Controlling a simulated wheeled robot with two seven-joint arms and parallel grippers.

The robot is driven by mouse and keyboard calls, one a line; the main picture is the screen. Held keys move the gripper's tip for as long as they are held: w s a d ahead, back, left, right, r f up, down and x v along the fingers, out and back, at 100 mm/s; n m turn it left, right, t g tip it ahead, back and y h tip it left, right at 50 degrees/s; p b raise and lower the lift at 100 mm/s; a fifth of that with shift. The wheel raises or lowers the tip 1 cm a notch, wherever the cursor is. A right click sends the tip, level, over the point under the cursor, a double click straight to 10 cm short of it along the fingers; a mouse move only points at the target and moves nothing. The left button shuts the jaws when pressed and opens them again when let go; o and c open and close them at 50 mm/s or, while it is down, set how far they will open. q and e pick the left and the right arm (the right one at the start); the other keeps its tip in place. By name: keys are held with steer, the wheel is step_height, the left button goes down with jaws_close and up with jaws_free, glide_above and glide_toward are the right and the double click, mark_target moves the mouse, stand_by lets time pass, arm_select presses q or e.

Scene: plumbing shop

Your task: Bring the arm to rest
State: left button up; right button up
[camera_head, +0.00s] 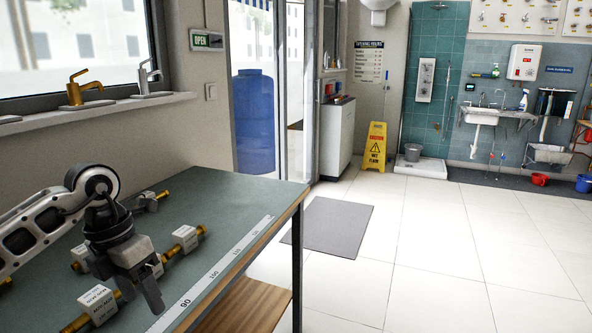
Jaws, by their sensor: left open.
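My left arm (38,225) comes in from the left over the green workbench (235,190). Its gripper (143,286) hangs pointing down above the bench, with dark fingers apart. I see nothing held between them. Brass fittings with white printed blocks lie around it: one (186,238) to its right, one (97,305) in front and one (150,200) behind. Another fitting (82,257) is partly hidden by the gripper. Whether the fingers touch a fitting, I cannot tell. My right gripper is not in view.
A ruler strip (215,270) runs along the bench's right edge. A gold faucet (82,88) stands on the windowsill. A yellow wet-floor sign (375,147) stands farther back. The tiled floor right of the bench is open, with a grey mat (335,225).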

arm_select(q)
steer(key=s+d+f+m+g+h, duration=0.1)
steer(key=s+d+f+h, duration=0.1)
steer(key=d+h, duration=0.35)
steer(key=s+d+f+g+h, duration=0.1)
steer(key=s+d+f+h, duration=0.1)
steer(key=d, duration=0.7)
steer(key=s+d+r+n+t+h, duration=0.1)
steer(key=d+r+n+t+h, duration=0.1)
steer(key=d+n+t+h, duration=0.35)
steer(key=s+d+r+n+t+h, duration=0.2)
steer(key=d+n+t+h, duration=0.25)
steer(key=n, duration=0.25)
steer(key=a+f+n+t+y, duration=0.9)
steer(key=f+n+y, duration=0.25)
steer(key=n, duration=0.85)
steer(key=s+a+f+n+g+y, duration=0.2)
steer(key=s+f+n+g, duration=0.1)
steer(key=s+f, duration=0.2)
steer(key=s+a+f+n+g+y, duration=0.2)
steer(key=s+f+n+g, duration=0.1)
steer(key=s+f, duration=0.3)
step_height(320, 180, down, 2)
steer(key=shift+a+f+n+y, duration=0.1)
steer(key=shift+a+n+y, duration=0.25)
steer(key=shift+n, duration=0.2)
